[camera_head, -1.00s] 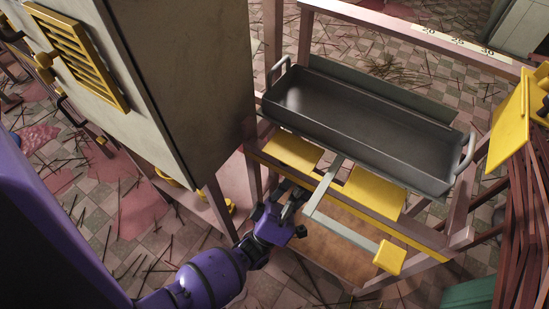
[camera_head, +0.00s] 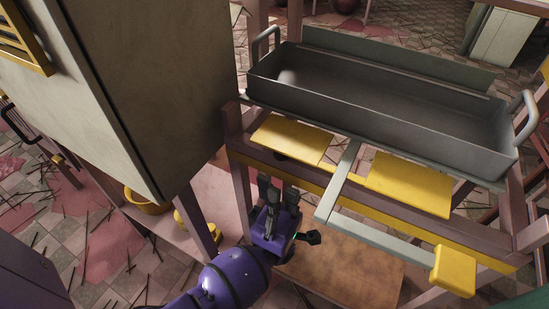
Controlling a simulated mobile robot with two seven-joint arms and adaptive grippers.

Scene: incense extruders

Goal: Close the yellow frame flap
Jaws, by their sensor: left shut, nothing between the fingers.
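The pink frame (camera_head: 240,172) carries two yellow flap-like panels below the grey tray. The left yellow panel (camera_head: 292,138) and the right yellow panel (camera_head: 410,184) both tilt out from the frame's front; I cannot tell which is the named flap. A grey T-shaped bar (camera_head: 375,236) juts out between them and ends in a yellow block (camera_head: 453,271). My left gripper (camera_head: 277,190) is shut and empty, its fingers pointing up just below the left panel in the picture. Contact is not clear. My right gripper is not in view.
The long grey tray (camera_head: 380,110) with end handles sits on top of the frame. A tall pale cabinet (camera_head: 130,80) stands close on the left. A brown board (camera_head: 340,273) lies below the bar. A yellow bowl (camera_head: 147,201) stands under the cabinet.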

